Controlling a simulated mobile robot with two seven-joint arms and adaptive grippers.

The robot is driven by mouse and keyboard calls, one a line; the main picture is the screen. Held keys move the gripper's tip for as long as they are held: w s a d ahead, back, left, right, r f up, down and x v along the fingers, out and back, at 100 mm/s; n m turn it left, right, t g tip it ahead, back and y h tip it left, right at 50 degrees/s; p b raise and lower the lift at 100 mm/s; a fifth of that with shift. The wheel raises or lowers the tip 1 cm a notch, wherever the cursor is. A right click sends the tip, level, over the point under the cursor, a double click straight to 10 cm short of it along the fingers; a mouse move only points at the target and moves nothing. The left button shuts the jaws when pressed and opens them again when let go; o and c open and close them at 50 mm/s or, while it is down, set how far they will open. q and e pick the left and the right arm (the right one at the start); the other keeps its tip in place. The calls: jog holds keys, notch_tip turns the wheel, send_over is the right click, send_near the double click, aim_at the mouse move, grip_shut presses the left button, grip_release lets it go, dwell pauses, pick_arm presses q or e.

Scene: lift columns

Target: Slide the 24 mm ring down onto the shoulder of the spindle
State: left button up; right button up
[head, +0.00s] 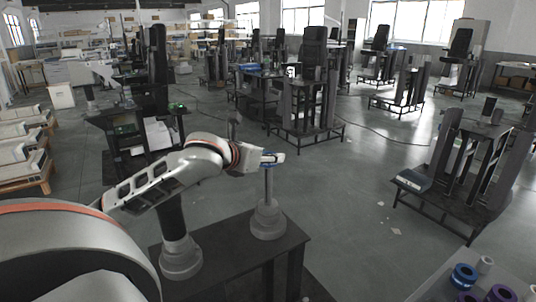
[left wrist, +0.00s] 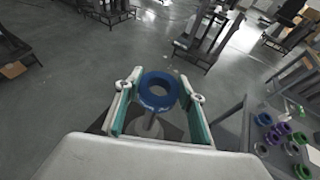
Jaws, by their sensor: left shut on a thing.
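The blue ring (left wrist: 158,92) is held between the two fingers of my left gripper (head: 274,158). In the left wrist view the teal-padded fingers lie on either side of it. In the head view the ring (head: 267,161) is a small blue patch, mostly hidden by the gripper. The spindle (head: 269,187) is a thin grey upright rod on a wide stepped grey base. The ring is at the top of the rod, high above the base. I cannot tell whether the rod's tip is inside the hole. The rod (left wrist: 150,125) shows below the ring in the left wrist view.
The spindle stands on a dark table (head: 232,242). A dark post (head: 172,216) on a grey base stands to its left, under my arm. A grey table (left wrist: 238,121) at the right holds several blue, purple and green rings. Open floor lies beyond.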

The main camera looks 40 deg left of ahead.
jog(key=shift+r, duration=0.4)
jog(key=shift+w+f, duration=0.1)
jog(key=shift+f, duration=0.05)
dwell(0.4)
